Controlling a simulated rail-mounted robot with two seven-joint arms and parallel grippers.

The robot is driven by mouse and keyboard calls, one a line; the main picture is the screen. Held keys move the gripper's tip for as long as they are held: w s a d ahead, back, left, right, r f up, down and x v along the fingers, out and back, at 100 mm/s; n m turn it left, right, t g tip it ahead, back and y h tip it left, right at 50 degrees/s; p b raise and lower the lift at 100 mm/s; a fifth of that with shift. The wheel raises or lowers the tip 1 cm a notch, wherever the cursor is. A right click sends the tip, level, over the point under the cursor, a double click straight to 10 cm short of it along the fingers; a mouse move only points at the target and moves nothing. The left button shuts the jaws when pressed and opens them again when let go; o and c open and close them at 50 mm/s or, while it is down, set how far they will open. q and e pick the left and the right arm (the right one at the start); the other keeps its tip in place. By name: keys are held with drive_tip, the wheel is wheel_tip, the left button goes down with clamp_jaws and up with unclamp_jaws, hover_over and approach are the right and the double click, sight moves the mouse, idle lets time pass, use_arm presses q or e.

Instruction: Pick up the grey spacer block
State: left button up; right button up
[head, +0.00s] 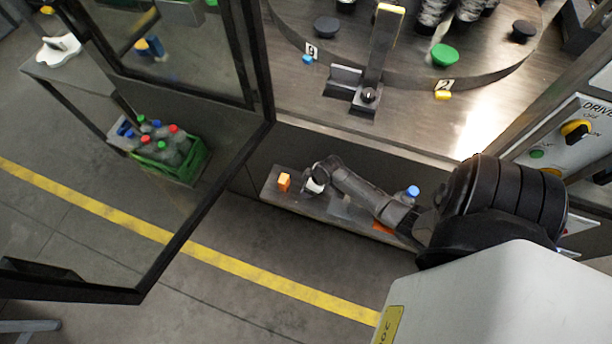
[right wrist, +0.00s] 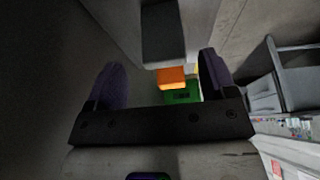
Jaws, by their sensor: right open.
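A dark grey block (right wrist: 163,32) shows at the top middle of the right wrist view, ahead of my gripper; it looks like the grey spacer block. In the head view I cannot make it out, and my right arm covers part of the shelf. My right gripper (head: 308,183) is low over the left part of the narrow shelf. In the right wrist view its two fingers (right wrist: 160,82) stand apart, with nothing clearly held. My left gripper is not in view.
The shelf (head: 272,196) runs below the machine table (head: 430,135). An orange block (head: 284,182) sits at its left end. A blue-capped bottle (head: 412,191) stands near its right end. A green bottle crate (head: 190,169) shows behind the open glass door (head: 199,207).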

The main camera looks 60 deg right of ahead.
drive_tip(key=shift+a+b+x, duration=0.2)
drive_tip(key=shift+b+x, duration=0.5)
drive_tip(key=shift+x, duration=2.15)
drive_tip(key=shift+s, duration=0.1)
drive_tip(key=shift+c, duration=0.3)
drive_tip(key=c, duration=0.9)
drive_tip(key=shift+c, duration=0.2)
wheel_tip(320, 180, up, 8)
drive_tip(key=shift+r+p, duration=0.2)
drive_tip(key=shift+p, duration=1)
drive_tip(key=shift+r, duration=0.8)
